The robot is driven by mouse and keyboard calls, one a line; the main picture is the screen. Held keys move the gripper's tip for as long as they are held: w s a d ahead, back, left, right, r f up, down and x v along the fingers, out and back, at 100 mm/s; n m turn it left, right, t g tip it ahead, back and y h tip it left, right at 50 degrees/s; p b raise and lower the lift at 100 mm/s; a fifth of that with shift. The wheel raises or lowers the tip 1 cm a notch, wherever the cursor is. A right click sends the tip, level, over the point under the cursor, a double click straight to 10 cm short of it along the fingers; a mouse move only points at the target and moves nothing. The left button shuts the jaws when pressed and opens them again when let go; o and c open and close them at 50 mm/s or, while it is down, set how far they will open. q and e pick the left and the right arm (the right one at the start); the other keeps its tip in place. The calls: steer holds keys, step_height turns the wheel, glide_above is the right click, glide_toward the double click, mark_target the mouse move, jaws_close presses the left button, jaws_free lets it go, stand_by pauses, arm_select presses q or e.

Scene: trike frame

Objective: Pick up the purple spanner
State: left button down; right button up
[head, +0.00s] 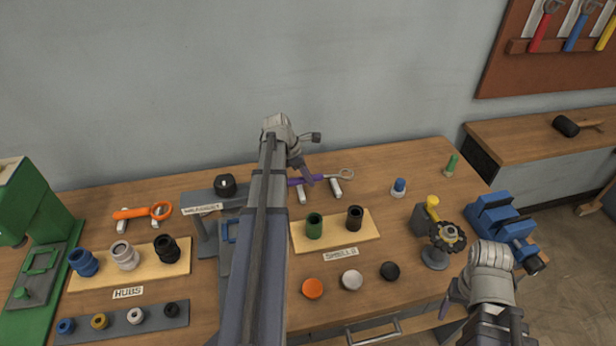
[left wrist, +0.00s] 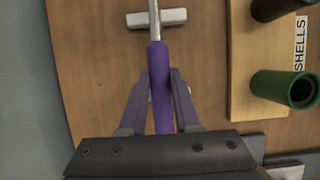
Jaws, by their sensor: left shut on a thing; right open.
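The purple spanner (head: 319,179) lies across two light grey rests at the back of the workbench, its ring end to the right in the head view. Its purple handle (left wrist: 160,85) runs up the middle of the left wrist view. My left gripper (head: 308,180) is at the handle, with its fingers (left wrist: 160,92) on both sides, shut on it. The handle still appears to lie at the height of the rests; I cannot tell whether it has lifted. My right gripper (head: 456,305) is open and empty near the bench's front right.
The shells board (head: 336,236) with a green shell (head: 314,226) and a dark shell (head: 355,217) is just in front of the spanner. An orange spanner (head: 130,213) rests at the left. A blue vise (head: 499,219) stands at the right. My left arm hides part of the middle.

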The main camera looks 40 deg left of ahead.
arm_select(q)
step_height(320, 180, up, 8)
steer(key=p, duration=0.6)
steer(key=shift+f+p, duration=0.15)
steer(key=shift+p, duration=0.2)
arm_select(e)
step_height(320, 180, up, 8)
steer(key=shift+f, duration=0.2)
